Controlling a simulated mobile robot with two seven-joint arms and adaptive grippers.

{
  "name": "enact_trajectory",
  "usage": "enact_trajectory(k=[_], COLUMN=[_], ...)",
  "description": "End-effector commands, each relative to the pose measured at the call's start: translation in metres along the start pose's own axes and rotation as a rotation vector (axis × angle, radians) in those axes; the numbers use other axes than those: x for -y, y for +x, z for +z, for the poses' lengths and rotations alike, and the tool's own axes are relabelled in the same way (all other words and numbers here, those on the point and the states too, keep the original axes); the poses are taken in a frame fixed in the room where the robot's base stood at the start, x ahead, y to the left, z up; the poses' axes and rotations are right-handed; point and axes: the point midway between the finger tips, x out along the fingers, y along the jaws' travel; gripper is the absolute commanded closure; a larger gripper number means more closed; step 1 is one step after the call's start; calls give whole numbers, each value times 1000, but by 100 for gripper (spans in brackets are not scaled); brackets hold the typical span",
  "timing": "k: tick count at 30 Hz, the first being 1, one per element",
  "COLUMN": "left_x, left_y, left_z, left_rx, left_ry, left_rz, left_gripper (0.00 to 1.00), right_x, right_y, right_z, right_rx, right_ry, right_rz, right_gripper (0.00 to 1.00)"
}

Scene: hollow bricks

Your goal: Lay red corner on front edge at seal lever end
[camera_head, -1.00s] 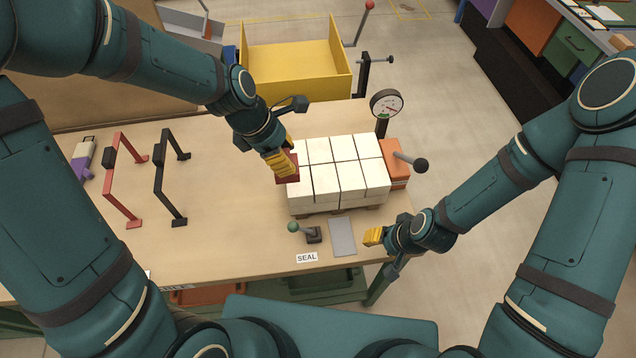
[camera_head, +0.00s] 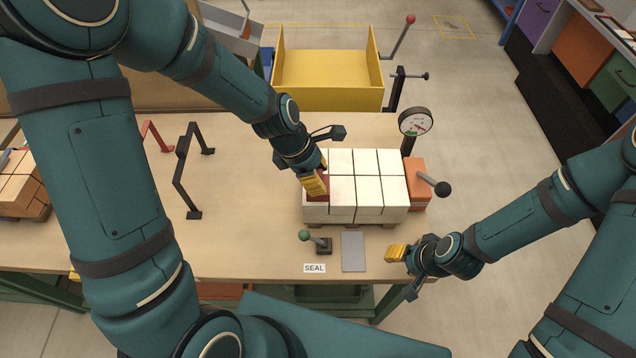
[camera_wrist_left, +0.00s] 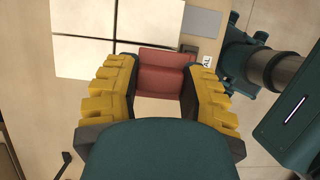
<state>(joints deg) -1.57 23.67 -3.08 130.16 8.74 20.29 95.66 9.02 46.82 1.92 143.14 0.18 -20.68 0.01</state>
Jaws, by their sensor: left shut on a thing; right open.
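The red corner (camera_wrist_left: 162,75) is between the yellow fingers of my left gripper (camera_wrist_left: 160,92), which is shut on it. In the head view the red corner (camera_head: 324,190) is mostly hidden behind the left gripper (camera_head: 314,183), at the front left of the pale brick stack (camera_head: 368,190). I cannot tell whether it touches the bricks. The seal lever (camera_head: 305,235) with a green knob stands in front of the stack's left part, behind the SEAL label (camera_head: 314,268). My right gripper (camera_head: 395,253) is open and empty, right of the grey plate (camera_head: 353,252).
A dial gauge (camera_head: 415,122) and an orange block with a black-knobbed lever (camera_head: 436,185) stand right of the stack. A yellow bin (camera_head: 328,75) is behind the table. Black frame (camera_head: 187,170) and bricks (camera_head: 20,190) are left. The table between these and the stack is clear.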

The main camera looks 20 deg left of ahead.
Motion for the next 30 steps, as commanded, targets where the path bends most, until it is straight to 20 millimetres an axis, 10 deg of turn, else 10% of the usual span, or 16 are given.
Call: enact_trajectory(k=[21, 22, 24, 30], left_x=[0, 0, 0, 0], left_y=[32, 33, 32, 32], left_z=[-14, -14, -13, -13], left_rx=[0, 0, 0, 0], left_ry=[0, 0, 0, 0], left_rz=[0, 0, 0, 0], left_gripper=[92, 51, 30, 30], right_x=[-3, -3, -3, -3], right_y=[10, 10, 10, 9], right_z=[1, 1, 1, 1], right_rx=[0, 0, 0, 0], right_ry=[0, 0, 0, 0], right_rz=[2, 2, 2, 2], right_gripper=[53, 53, 53, 53])
